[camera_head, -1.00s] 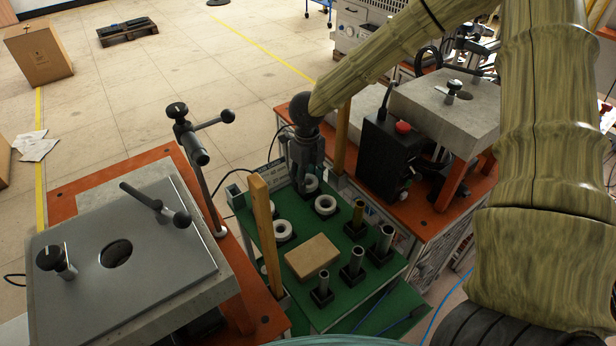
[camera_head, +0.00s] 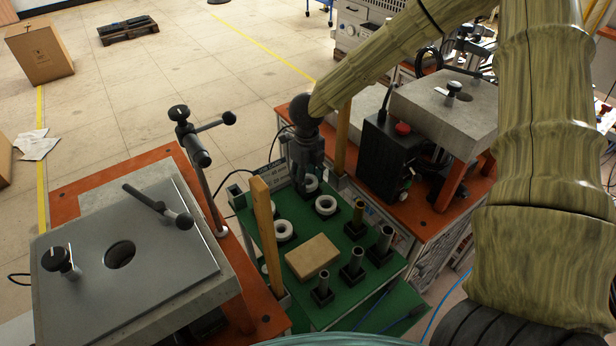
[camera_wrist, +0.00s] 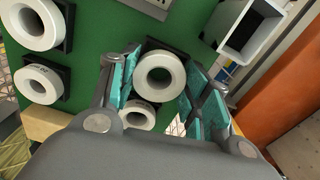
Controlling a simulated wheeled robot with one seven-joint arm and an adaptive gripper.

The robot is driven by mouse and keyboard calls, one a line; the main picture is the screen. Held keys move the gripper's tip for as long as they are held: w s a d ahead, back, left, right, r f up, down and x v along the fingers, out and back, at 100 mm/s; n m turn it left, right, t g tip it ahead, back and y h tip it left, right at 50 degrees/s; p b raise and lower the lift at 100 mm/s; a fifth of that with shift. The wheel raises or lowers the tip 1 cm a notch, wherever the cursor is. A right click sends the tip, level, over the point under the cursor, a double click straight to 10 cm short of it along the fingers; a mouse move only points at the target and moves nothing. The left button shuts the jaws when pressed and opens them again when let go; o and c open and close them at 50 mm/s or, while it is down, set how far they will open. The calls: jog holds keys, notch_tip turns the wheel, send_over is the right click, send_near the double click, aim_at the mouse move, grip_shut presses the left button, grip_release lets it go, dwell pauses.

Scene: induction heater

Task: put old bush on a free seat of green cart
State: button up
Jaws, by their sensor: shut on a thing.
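My gripper (camera_head: 308,182) points down over the far end of the green cart (camera_head: 338,290). Its teal-padded fingers (camera_wrist: 162,80) are shut on a pale ring, which I take for the old bush (camera_wrist: 158,75). In the head view the old bush (camera_head: 311,184) shows partly behind the fingers. It is at a black square seat; I cannot tell whether it touches it. In the wrist view another pale ring (camera_wrist: 138,115) shows lower between the fingers, partly hidden. Two more rings, one large (camera_wrist: 35,25) and one smaller (camera_wrist: 38,83), sit on black seats at the left.
The cart also carries a tan block (camera_head: 312,256) and several upright cylinders (camera_head: 355,262). Wooden posts (camera_head: 263,225) rise at its sides. A grey-topped heater (camera_head: 150,265) stands left, and a black box with a red button (camera_head: 385,155) right. Tiled floor is open behind.

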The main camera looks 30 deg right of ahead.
jog(key=shift+f, duration=0.75)
jog(key=o, duration=1.2)
jog(key=shift+r, duration=0.15)
notch_tip(320, 180, up, 12)
jog(key=shift+f, duration=0.15)
dwell(0.4)
